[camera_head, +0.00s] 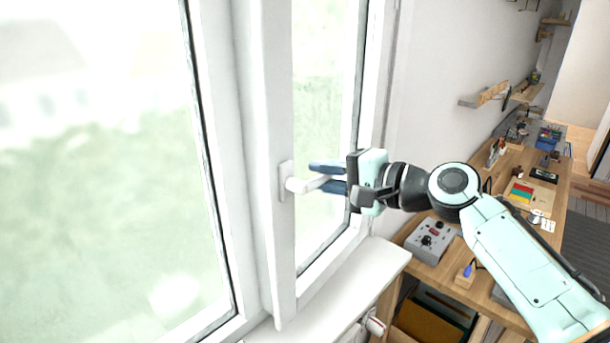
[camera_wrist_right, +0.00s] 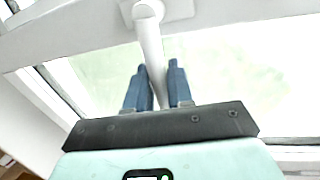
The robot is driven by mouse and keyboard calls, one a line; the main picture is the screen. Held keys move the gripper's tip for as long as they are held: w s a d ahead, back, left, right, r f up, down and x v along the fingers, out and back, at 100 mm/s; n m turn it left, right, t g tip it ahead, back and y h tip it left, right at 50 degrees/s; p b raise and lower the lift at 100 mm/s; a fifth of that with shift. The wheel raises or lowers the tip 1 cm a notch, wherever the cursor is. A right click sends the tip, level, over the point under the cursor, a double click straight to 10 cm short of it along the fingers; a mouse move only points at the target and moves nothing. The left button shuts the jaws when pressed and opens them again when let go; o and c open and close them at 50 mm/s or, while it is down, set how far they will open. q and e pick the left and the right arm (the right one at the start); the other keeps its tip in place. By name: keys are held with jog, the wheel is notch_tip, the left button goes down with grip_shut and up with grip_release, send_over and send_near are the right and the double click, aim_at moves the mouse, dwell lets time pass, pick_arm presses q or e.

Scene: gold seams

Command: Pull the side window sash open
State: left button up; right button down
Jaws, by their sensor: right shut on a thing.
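The side window sash (camera_head: 279,250) has a white frame and stands ajar, its handle edge out from the window frame towards me. Its white handle (camera_head: 297,185) points sideways to the right. My right gripper (camera_head: 328,178) is shut on the handle, with one blue finger above it and one below. In the right wrist view the handle (camera_wrist_right: 150,42) runs down between the two blue fingers of the gripper (camera_wrist_right: 158,88). My left gripper is in neither view.
A white sill (camera_head: 345,292) lies below the sash. To the right, a wooden workbench (camera_head: 510,170) carries a grey control box (camera_head: 431,241) and several small things. A large fixed pane (camera_head: 100,180) fills the left.

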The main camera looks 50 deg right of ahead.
jog(key=s+d, duration=0.4)
jog(key=s, duration=0.6)
jog(key=shift+d, duration=0.2)
jog(key=shift+s, duration=0.1)
jog(key=c, duration=1.1)
grip_release()
jog(key=shift+d, duration=0.1)
jog(key=v, duration=1.3)
jog(key=shift+s, duration=0.25)
jog(key=shift+r, duration=0.1)
grip_shut()
